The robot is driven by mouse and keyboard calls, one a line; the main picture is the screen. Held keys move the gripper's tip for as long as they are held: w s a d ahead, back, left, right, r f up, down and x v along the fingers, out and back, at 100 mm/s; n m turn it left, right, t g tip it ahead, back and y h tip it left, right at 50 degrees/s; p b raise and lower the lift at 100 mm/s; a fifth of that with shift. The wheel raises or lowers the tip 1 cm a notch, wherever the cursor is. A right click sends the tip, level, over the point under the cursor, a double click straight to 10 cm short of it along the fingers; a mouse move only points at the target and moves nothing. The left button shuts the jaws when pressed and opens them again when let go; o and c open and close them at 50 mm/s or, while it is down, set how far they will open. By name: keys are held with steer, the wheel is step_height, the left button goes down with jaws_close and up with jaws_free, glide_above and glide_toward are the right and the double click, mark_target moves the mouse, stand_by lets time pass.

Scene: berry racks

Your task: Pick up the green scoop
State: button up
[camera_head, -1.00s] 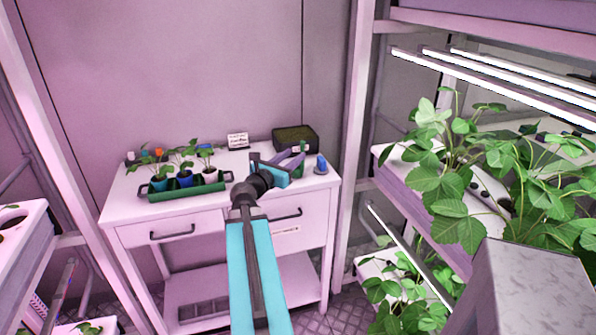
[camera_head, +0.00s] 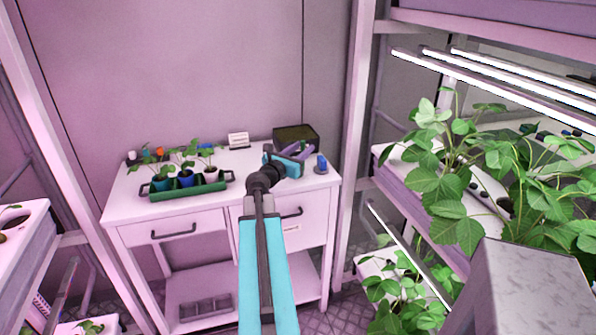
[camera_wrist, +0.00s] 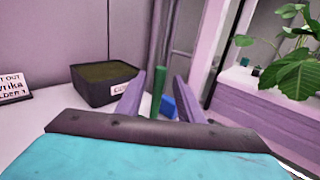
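The green scoop shows in the wrist view as an upright green handle (camera_wrist: 158,92). The handle stands between the lines of my two fingers, and its lower part is hidden behind my gripper. I cannot tell if the fingers are level with it or short of it. My gripper (camera_wrist: 160,82) is open, with its purple fingers apart and neither visibly touching the handle. In the head view my gripper (camera_head: 301,152) is over the right part of the white bench (camera_head: 128,192), and I cannot make out the scoop there.
A dark box of soil (camera_head: 297,132) stands behind my gripper. A blue object (camera_head: 321,164) is close on its right and shows in the wrist view (camera_wrist: 168,106). A green seedling tray (camera_head: 190,191) and a small sign (camera_head: 238,140) are to the left. Plant racks flank the bench.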

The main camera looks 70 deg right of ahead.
steer(key=shift+s+d+p, duration=0.2)
steer(key=shift+d+p, duration=0.2)
steer(key=shift+d, duration=0.9)
steer(key=shift+s+d+p, duration=0.15)
steer(key=shift+d+p, duration=0.25)
steer(key=shift+d, duration=0.9)
jaws_close()
